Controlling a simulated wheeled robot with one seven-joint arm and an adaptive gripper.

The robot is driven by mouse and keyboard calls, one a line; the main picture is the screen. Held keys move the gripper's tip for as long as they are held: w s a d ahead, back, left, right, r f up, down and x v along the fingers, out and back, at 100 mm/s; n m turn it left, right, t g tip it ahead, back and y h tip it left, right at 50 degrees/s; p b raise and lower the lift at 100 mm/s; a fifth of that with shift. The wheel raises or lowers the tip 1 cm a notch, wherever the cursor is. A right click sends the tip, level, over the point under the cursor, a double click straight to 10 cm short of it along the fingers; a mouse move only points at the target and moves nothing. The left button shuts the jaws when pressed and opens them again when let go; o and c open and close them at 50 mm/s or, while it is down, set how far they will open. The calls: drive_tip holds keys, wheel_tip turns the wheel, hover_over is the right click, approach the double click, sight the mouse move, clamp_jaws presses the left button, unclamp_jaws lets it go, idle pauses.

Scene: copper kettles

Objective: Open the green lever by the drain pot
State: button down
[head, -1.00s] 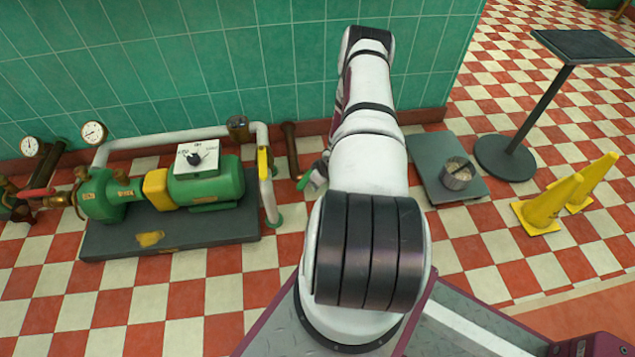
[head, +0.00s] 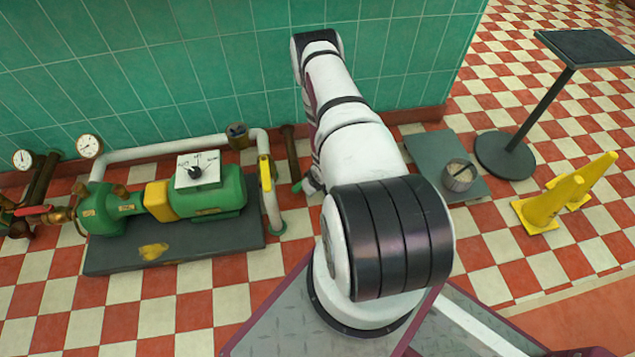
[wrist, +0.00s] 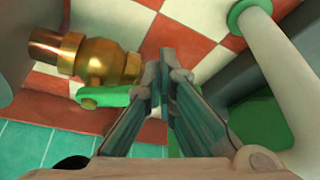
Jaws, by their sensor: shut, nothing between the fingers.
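A green lever (wrist: 106,97) sits on a brass valve (wrist: 82,62) in the wrist view, left of my gripper. My gripper (wrist: 166,58) is shut and empty, with its fingertips to the right of the lever's pivot end. In the head view my arm covers most of the gripper and the valve. A small green patch at the arm's left edge could be lever or fingertip. A metal pot (head: 459,176) stands on a grey slab to the right; I cannot tell if it is the drain pot.
The green pump (head: 215,196) stands on a dark plinth (head: 180,254) at left. A yellow lever (head: 265,172) is on its white pipe (head: 272,205), which also rises close right of my gripper in the wrist view. A green wall is behind; yellow cones (head: 551,203) stand far right.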

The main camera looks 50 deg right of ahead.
sight(299, 185)
drive_tip(key=w+m, duration=0.2)
drive_tip(key=w+m+h, duration=0.1)
drive_tip(key=m, duration=0.1)
drive_tip(key=shift+w+a+g+b, duration=0.2)
drive_tip(key=shift+w+g+b, duration=0.15)
drive_tip(key=shift+g+b, duration=0.05)
drive_tip(key=shift+w, duration=0.5)
